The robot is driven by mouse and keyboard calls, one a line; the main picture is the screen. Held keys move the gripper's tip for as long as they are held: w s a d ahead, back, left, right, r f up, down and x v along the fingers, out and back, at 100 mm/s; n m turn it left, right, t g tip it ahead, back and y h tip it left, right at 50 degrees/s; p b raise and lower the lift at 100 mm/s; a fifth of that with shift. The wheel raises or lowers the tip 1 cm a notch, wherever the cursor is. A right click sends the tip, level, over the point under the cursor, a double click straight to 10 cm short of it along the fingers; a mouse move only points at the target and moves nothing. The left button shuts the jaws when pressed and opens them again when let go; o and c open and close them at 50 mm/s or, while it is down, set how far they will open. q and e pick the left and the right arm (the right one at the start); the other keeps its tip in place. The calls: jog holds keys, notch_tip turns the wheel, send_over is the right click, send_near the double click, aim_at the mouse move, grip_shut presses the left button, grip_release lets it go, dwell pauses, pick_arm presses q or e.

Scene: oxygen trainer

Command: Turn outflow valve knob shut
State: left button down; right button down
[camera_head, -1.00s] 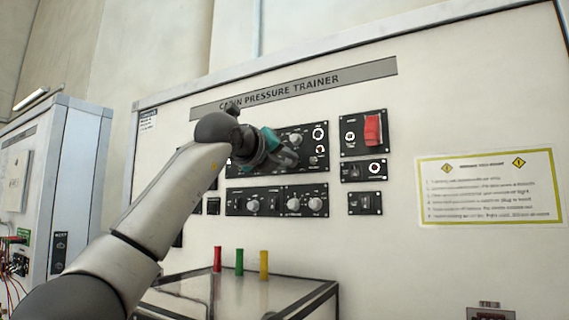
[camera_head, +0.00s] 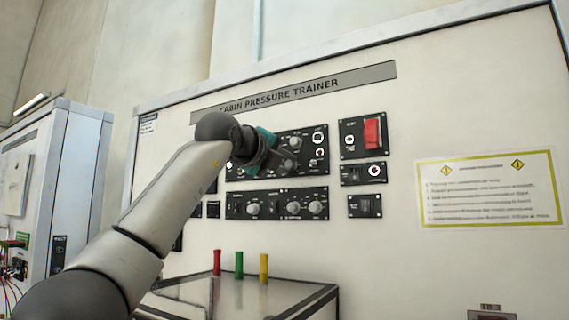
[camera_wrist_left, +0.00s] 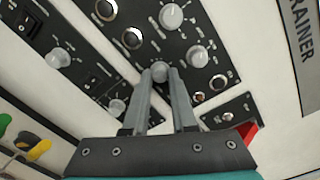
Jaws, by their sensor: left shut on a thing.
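My left gripper (camera_head: 287,163) reaches in front of the upper black panel (camera_head: 310,132) of the cabin pressure trainer. In the left wrist view, the two grey fingers of the gripper (camera_wrist_left: 160,85) are shut on a small grey round knob (camera_wrist_left: 160,69), with their tips at its sides. The knob sits on the black panel, and its label is too small to read, so I cannot confirm its name. A larger grey knob (camera_head: 296,143) on the same panel is free and also shows in the wrist view (camera_wrist_left: 171,17). My right gripper is not in view.
A red switch guard (camera_head: 371,133) is on the panel to the right. Below is a panel with several knobs (camera_head: 293,208). Red, green (camera_head: 239,264) and yellow pegs stand on a table (camera_head: 270,296) below. A yellow-bordered notice (camera_head: 490,190) is at right.

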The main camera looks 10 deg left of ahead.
pick_arm(q)
jog(key=shift+f, duration=0.1)
jog(key=c, duration=0.7)
grip_release()
jog(key=shift+s, duration=0.1)
jog(key=shift+s+a, duration=0.1)
jog(key=shift+s, duration=0.1)
jog(key=b+v, duration=0.5)
jog(key=v, duration=0.9)
jog(key=shift+s, duration=0.35)
